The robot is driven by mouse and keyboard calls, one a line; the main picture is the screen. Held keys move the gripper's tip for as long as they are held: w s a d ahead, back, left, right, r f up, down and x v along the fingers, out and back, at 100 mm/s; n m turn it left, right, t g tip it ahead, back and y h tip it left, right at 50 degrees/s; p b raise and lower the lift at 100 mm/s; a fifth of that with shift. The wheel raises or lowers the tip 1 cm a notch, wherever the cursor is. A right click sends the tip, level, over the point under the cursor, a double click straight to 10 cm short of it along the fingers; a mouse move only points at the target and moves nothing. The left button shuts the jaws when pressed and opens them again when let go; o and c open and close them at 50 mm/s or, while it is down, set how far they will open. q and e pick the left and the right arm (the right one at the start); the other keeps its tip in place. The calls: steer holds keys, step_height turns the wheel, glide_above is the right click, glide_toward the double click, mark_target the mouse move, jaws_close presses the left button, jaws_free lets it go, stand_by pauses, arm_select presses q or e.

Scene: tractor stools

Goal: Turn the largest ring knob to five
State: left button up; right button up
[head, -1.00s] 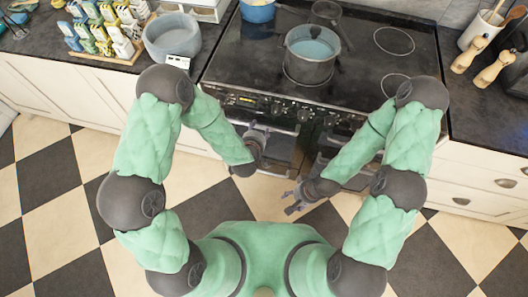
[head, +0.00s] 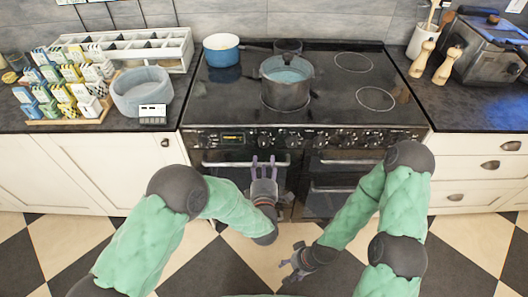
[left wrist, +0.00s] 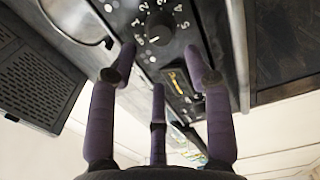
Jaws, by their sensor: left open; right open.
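The cooker's front control panel (head: 345,139) carries a row of several dark knobs and a small lit display (head: 232,139). My right gripper (head: 290,263) is open and empty, low over the floor.
Oven door handles (head: 345,188) stick out below the panel near my left gripper. A dark pot (head: 286,92) and a blue pan (head: 221,58) stand on the black hob (head: 330,90). The floor before the cooker is clear.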

mark_target(264, 146)
arm_select(q)
steer(key=shift+w+b, duration=0.5)
steer(key=shift+w, duration=3.5)
steer(key=shift+s, duration=0.1)
steer(key=c, duration=0.8)
